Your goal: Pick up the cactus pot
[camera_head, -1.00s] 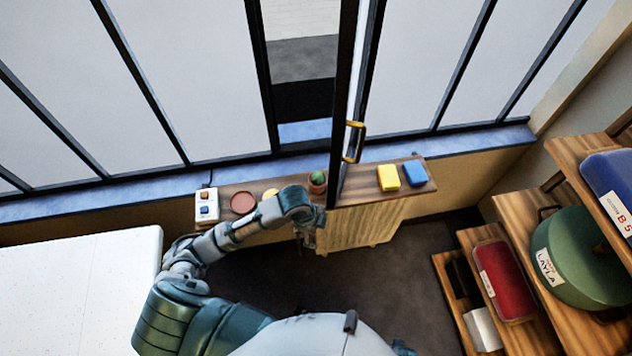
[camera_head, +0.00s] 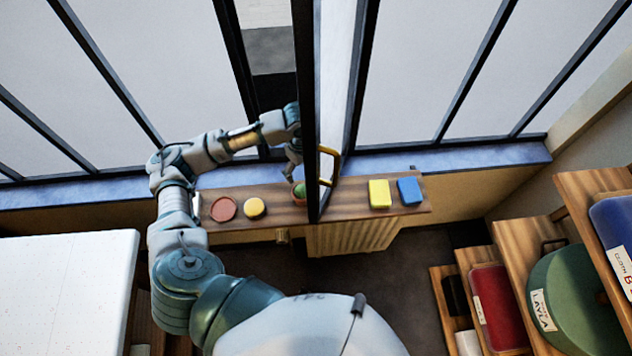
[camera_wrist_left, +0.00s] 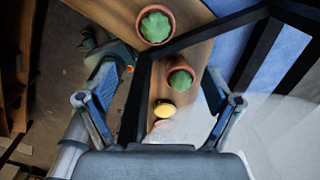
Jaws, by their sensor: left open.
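The cactus pot (camera_head: 299,191), a green cactus in a reddish pot, stands on the wooden ledge (camera_head: 275,208) beside the open window sash, which partly hides it. My left gripper (camera_head: 293,168) is just above and behind it, pointing down, apart from it as far as I can tell. In the left wrist view the gripper (camera_wrist_left: 158,92) is open and empty. A cactus pot (camera_wrist_left: 155,24) shows there at the top, beyond the fingertips. A second, smaller one (camera_wrist_left: 181,80) appears inside the dark frame between the fingers; I cannot tell which is a reflection. My right gripper is out of view.
Wooden shelves (camera_head: 520,265) stand at right.

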